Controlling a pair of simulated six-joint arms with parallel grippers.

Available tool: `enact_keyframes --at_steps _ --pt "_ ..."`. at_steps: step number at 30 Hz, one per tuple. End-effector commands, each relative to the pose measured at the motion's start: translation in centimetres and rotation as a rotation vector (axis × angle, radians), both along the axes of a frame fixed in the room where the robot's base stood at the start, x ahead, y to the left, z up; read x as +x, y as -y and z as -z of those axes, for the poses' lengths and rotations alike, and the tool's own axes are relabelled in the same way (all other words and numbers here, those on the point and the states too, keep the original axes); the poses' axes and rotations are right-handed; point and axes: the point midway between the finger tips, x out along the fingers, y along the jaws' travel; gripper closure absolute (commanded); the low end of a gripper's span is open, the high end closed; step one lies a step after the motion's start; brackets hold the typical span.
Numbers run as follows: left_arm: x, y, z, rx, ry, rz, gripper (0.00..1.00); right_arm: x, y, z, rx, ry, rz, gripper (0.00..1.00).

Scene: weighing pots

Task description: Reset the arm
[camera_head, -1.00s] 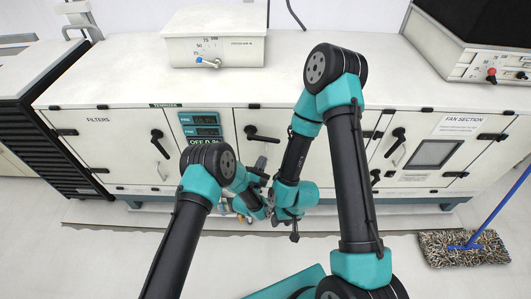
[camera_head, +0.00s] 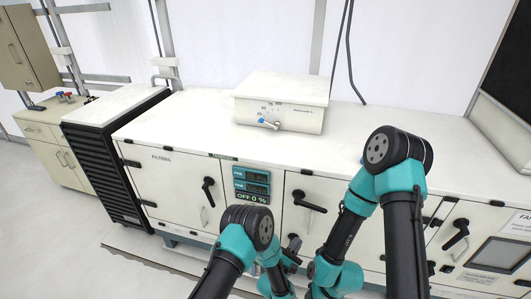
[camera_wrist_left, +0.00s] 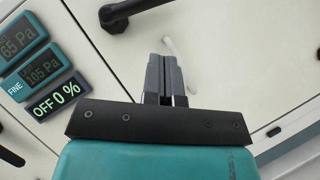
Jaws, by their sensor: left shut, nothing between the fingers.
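My left gripper (camera_head: 293,243) is in front of the white cabinet, near the display panel. It also shows in the left wrist view (camera_wrist_left: 169,70), where its two grey fingers are together with nothing between them. My left arm (camera_head: 247,235) is black and teal and comes up from the bottom of the head view. My right arm (camera_head: 400,170) is bent at the right, with its forearm down in front of the cabinet. The right gripper is below the edge of the head view. No pots show.
The white cabinet (camera_head: 175,190) has black handles. Its display panel (camera_head: 252,184) reads OFF 0 %. A white box with a blue-tipped lever (camera_head: 282,113) stands on top. A black slatted unit (camera_head: 118,165) and a beige cupboard (camera_head: 45,150) are left. Floor is clear at lower left.

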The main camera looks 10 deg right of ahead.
Motion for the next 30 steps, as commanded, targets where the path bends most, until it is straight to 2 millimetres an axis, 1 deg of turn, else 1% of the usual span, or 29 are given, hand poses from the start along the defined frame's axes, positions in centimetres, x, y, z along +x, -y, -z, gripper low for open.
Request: enact_keyframes --at_steps 2,5,8,11,12,14,15,17,18,20,21,23,24,26,27,29,30 --pt "0.5 -0.6 0.1 0.033 0.0 -0.02 1.0 0.0 0.0 0.0 0.0 0.0 0.0 0.57" --pt "1.5 -2.0 0.3 0.132 0.001 -0.068 1.0 0.0 0.0 0.0 0.0 0.0 0.0 0.57" --pt "2.8 -4.5 0.8 0.298 0.001 -0.135 1.0 0.0 0.0 0.0 0.0 0.0 0.0 0.57" --pt "3.9 -8.0 1.7 0.511 -0.002 -0.197 1.0 0.0 0.0 0.0 0.0 0.0 0.0 0.57" --pt "4.2 -9.5 2.1 0.602 -0.005 -0.214 1.0 0.0 0.0 0.0 0.0 0.0 0.0 0.57" --pt "4.4 -11.9 2.7 0.736 -0.01 -0.23 1.0 0.0 0.0 0.0 0.0 0.0 0.0 0.57" --pt "4.4 -13.5 3.1 0.825 -0.014 -0.233 1.0 0.0 0.0 0.0 0.0 0.0 0.0 0.57" --pt "4.2 -16.0 3.6 0.953 -0.02 -0.23 1.0 0.0 0.0 0.0 0.0 0.0 0.0 0.57" --pt "3.9 -17.7 4.0 1.037 -0.024 -0.219 1.0 0.0 0.0 0.0 0.0 0.0 0.0 0.57" --pt "3.2 -20.2 4.5 1.159 -0.031 -0.194 1.0 0.0 0.0 0.0 0.0 0.0 0.0 0.57" --pt "2.6 -21.9 4.8 1.238 -0.034 -0.171 1.0 0.0 0.0 0.0 0.0 0.0 0.0 0.57" --pt "1.5 -24.4 5.3 1.35 -0.04 -0.126 1.0 0.0 0.0 0.0 0.0 0.0 0.0 0.57" --pt "0.6 -26.1 5.5 1.419 -0.043 -0.087 1.0 0.0 0.0 0.0 0.0 0.0 0.0 0.57" --pt "-0.9 -28.5 5.7 1.516 -0.046 -0.023 1.0 0.0 0.0 0.0 0.0 0.0 0.0 0.57" --pt "-2.1 -30.1 5.8 1.575 -0.047 0.027 1.0 0.0 0.0 0.0 0.0 0.0 0.0 0.57" --pt "-4.1 -32.4 5.9 1.655 -0.047 0.109 1.0 0.0 0.0 0.0 0.0 0.0 0.0 0.57" --pt "-5.5 -33.8 5.8 1.701 -0.043 0.17 1.0 0.0 0.0 0.0 0.0 0.0 0.0 0.57"
